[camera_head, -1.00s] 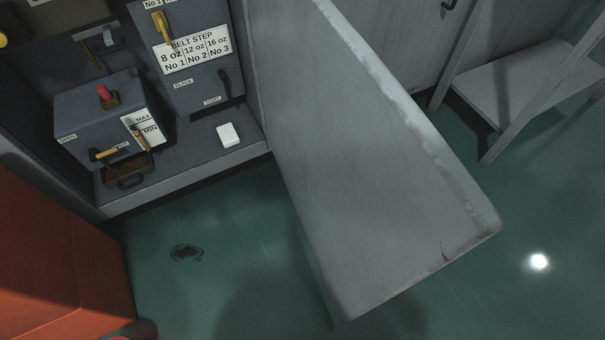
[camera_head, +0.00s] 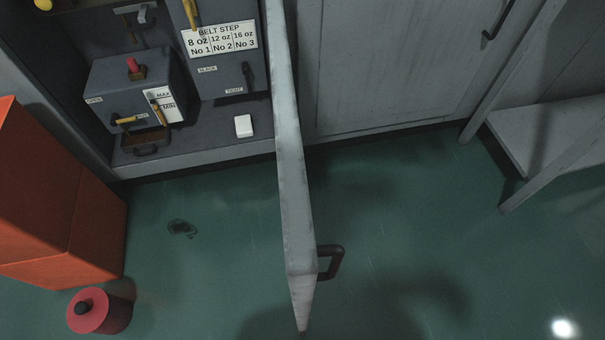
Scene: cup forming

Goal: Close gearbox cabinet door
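The gearbox cabinet door (camera_head: 291,170) is a grey metal panel, seen nearly edge-on and standing open, reaching out over the floor. A dark handle (camera_head: 331,262) sticks out from its right face near the bottom end. To its left is the open cabinet (camera_head: 195,157), holding a grey box (camera_head: 125,90) with yellow levers and a red knob. A belt step label (camera_head: 220,39) is on a panel inside. A small white block (camera_head: 243,126) lies on the cabinet's floor. My gripper is not in view.
An orange-red box (camera_head: 60,200) and a red cylinder (camera_head: 101,311) stand on the green floor at left. A grey bench-like frame (camera_head: 540,130) stands at right.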

